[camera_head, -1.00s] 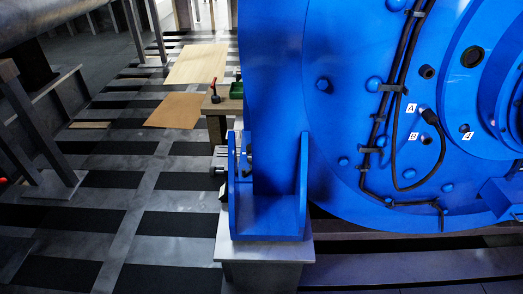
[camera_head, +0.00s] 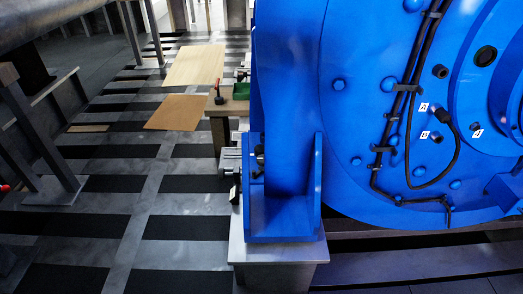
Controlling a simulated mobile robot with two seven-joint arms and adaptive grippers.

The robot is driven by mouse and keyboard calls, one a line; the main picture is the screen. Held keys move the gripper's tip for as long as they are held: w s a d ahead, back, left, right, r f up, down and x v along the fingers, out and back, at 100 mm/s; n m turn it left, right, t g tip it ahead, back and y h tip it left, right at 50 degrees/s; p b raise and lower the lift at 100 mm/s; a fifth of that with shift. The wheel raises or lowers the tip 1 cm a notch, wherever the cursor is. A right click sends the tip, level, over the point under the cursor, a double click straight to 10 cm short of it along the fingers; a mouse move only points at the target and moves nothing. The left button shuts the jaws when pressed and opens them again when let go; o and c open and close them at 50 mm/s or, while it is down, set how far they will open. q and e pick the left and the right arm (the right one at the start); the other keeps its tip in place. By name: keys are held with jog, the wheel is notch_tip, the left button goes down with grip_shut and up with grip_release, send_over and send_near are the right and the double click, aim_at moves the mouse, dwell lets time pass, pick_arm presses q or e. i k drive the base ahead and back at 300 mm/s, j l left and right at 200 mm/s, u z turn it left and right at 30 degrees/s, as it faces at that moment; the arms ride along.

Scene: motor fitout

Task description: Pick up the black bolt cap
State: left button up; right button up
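No thing that I can surely call the black bolt cap shows. The big blue motor housing (camera_head: 345,130) fills the right side. It carries several blue bolt heads and a few dark round fittings. One dark fitting (camera_head: 440,71) is above the label A. Another dark fitting (camera_head: 436,136) is beside the label B (camera_head: 425,135). A black cable (camera_head: 407,95) runs down the housing and ends in a plug by the label A (camera_head: 423,107). Neither of my grippers is in view.
A wooden workbench (camera_head: 228,107) with a red-and-black tool (camera_head: 218,93) and a green box (camera_head: 242,91) stands behind the blue motor bracket (camera_head: 280,225). Brown boards (camera_head: 175,113) lie on the striped floor. Grey steel frames stand at left. Floor at the lower left is open.

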aim_at(259, 149)
jog(key=i+j+z, duration=0.2)
jog(key=j+z, duration=0.2)
jog(key=j, duration=0.2)
jog(key=i+j+z, duration=0.15)
jog(key=j+z, duration=0.2)
jog(key=j, duration=0.3)
jog(key=j+z, duration=0.4)
jog(key=j, duration=0.25)
jog(key=i+j+z, duration=0.15)
jog(key=j+z, duration=0.15)
jog(key=j, duration=0.25)
jog(key=j+z, duration=0.3)
jog(key=j, duration=0.2)
jog(key=i+j+z, duration=0.15)
jog(key=j+z, duration=0.15)
jog(key=j, duration=0.25)
jog(key=i+j+z, duration=0.1)
jog(key=j+z, duration=0.2)
jog(key=j, duration=0.25)
